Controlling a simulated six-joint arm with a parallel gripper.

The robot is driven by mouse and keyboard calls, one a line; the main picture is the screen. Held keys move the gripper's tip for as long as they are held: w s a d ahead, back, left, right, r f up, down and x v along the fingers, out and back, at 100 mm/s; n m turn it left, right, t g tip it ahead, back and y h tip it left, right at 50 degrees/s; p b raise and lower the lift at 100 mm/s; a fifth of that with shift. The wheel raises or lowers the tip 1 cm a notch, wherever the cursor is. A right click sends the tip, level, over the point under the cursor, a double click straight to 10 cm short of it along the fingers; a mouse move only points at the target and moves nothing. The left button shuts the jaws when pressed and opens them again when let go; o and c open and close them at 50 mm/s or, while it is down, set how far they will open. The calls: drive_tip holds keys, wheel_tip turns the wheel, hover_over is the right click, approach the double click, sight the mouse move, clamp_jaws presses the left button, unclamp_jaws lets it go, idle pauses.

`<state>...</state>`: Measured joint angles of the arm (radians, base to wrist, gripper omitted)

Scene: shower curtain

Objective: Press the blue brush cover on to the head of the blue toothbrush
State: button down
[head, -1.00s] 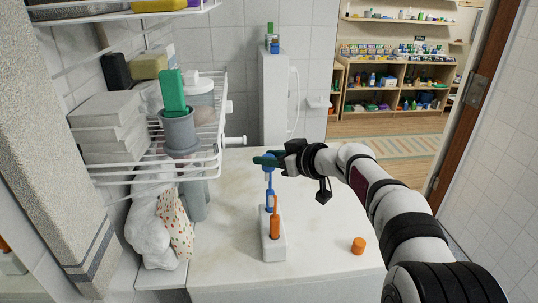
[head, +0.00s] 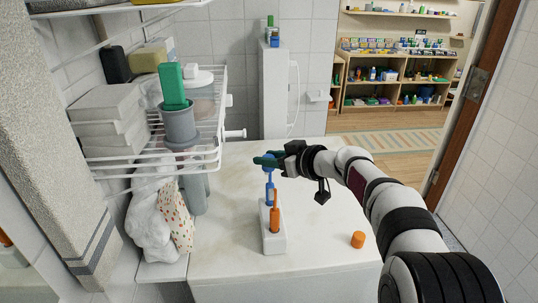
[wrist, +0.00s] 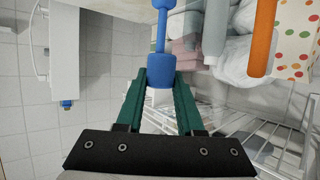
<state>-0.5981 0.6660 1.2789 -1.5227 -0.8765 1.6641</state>
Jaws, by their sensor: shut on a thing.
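The blue toothbrush (head: 269,188) stands upright in a white holder (head: 274,243), behind the orange toothbrush (head: 275,215). My gripper (head: 266,160) is at the top of the blue toothbrush, with its green fingers level from the right. In the wrist view, my gripper (wrist: 160,82) is shut on the blue brush cover (wrist: 161,71), which sits between the fingertips. The blue toothbrush's stem (wrist: 160,25) runs straight out of the cover, in line with it. The brush head is hidden, and I cannot tell how far the cover is on.
An orange cover (head: 358,239) lies on the white counter (head: 320,205), right of the holder. A wire rack (head: 215,155) with a grey cup (head: 178,128) stands to the left. The counter between holder and orange cover is clear.

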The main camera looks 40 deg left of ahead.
drive_tip(key=shift+f, duration=0.3)
drive_tip(key=shift+f, duration=0.35)
drive_tip(key=shift+c, duration=2.3)
unclamp_jaws()
drive_tip(key=r+v, duration=0.1)
drive_tip(key=v, duration=0.7)
drive_tip(key=a+r+v, duration=0.1)
drive_tip(key=r+v, duration=0.1)
drive_tip(key=v, duration=0.7)
drive_tip(key=shift+r, duration=0.3)
drive_tip(key=shift+w, duration=0.15)
